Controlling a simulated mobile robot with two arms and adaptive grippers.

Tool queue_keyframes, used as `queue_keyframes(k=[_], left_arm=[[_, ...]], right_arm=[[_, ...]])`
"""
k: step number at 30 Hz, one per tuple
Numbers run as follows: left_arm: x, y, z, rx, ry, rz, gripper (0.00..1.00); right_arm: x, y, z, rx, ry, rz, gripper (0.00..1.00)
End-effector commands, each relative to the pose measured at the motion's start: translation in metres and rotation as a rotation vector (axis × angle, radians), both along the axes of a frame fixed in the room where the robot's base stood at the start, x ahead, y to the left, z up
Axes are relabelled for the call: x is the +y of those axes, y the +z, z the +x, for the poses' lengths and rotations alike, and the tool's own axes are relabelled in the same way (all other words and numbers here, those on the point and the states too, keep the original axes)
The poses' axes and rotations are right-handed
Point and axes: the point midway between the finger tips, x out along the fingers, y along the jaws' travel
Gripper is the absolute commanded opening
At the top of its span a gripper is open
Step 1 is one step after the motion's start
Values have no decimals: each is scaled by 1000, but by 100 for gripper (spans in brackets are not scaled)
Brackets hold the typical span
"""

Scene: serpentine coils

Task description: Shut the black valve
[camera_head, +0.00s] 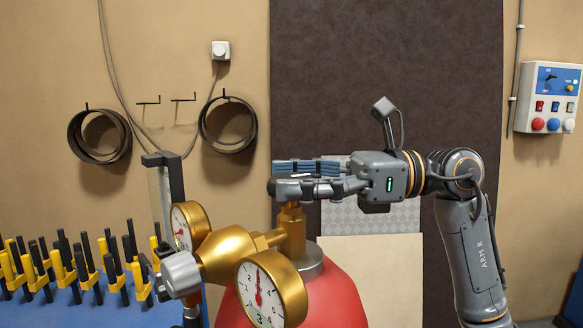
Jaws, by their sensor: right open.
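My right gripper (300,177) reaches in from the right and lies level over the top of the brass valve stem (292,225). Its jaws are open, one finger behind with a blue pad, the other in front in dark grey. The stem rises from the red gas cylinder (340,300). The black valve cannot be told apart from the fingers at the stem's top; they cover that spot. Whether they touch it cannot be seen. My left gripper is not in view.
A brass regulator with a front gauge (262,298), a second gauge (183,228) and a silver knob (180,272) sticks out left of the stem. A rack of black and yellow clamps (60,265) stands at left. A control box (548,98) hangs at right.

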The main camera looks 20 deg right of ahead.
Motion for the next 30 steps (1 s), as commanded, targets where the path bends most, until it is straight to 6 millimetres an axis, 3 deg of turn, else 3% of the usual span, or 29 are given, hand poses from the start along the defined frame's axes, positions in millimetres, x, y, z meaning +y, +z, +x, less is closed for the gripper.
queue_keyframes(k=[7, 15, 20, 30], left_arm=[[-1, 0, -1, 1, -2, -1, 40], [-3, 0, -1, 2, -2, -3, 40], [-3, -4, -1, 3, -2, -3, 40], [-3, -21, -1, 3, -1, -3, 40]], right_arm=[[1, 0, 0, 0, 0, 0, 76], [1, 0, 0, 0, 0, 0, 21], [1, -2, 0, -1, -23, -3, 21], [0, -1, -1, -5, -323, -6, 21]])
